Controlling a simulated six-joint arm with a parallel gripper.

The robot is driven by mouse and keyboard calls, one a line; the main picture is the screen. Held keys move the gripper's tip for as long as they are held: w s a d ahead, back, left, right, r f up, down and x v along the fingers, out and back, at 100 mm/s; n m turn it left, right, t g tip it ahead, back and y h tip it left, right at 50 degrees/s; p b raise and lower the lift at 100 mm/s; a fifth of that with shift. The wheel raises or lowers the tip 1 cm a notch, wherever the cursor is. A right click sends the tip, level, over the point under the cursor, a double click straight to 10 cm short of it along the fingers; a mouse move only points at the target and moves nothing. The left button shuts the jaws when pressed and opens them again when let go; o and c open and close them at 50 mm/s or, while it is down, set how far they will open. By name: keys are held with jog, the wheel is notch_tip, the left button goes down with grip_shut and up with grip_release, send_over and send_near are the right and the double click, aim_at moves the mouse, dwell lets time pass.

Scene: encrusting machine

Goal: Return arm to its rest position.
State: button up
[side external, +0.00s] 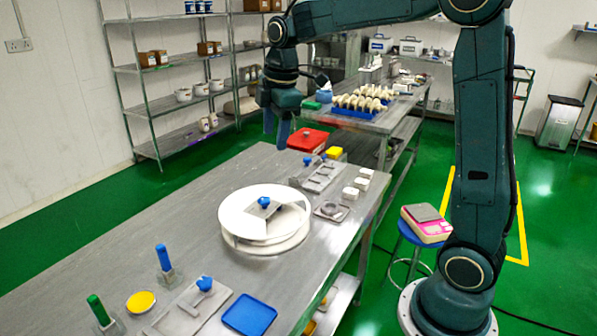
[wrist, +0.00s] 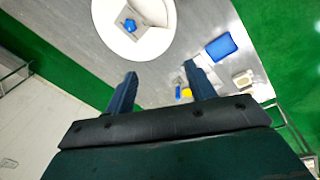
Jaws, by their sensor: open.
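My gripper (side external: 276,136) hangs, fingers downward, from my arm near the far end of the steel table (side external: 130,215) in the side external view. In the wrist view, its two dark blue fingers (wrist: 160,69) stand apart with nothing between them. The gripper is in the air, apart from the white round turntable (side external: 265,232), which bears a small plate with a blue knob (side external: 264,202). The turntable also shows at the top of the wrist view (wrist: 112,32).
A red box (side external: 307,140) is near the far end. A second table carries a blue tray of pale pieces (side external: 360,103). Shelves line the left wall.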

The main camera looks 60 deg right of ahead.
jog(key=s+a+m+t, duration=0.1)
jog(key=s+m, duration=0.3)
jog(key=s, duration=0.4)
jog(key=s+a+f+m+t, duration=0.1)
jog(key=s+a+m, duration=0.2)
jog(key=s, duration=0.5)
jog(key=s+a+m+t, duration=0.1)
jog(key=s+a+m, duration=0.3)
jog(key=s, duration=0.3)
jog(key=shift+s+f+m+t, duration=0.15)
jog(key=shift+s+m+t, duration=0.15)
jog(key=shift+s, duration=0.1)
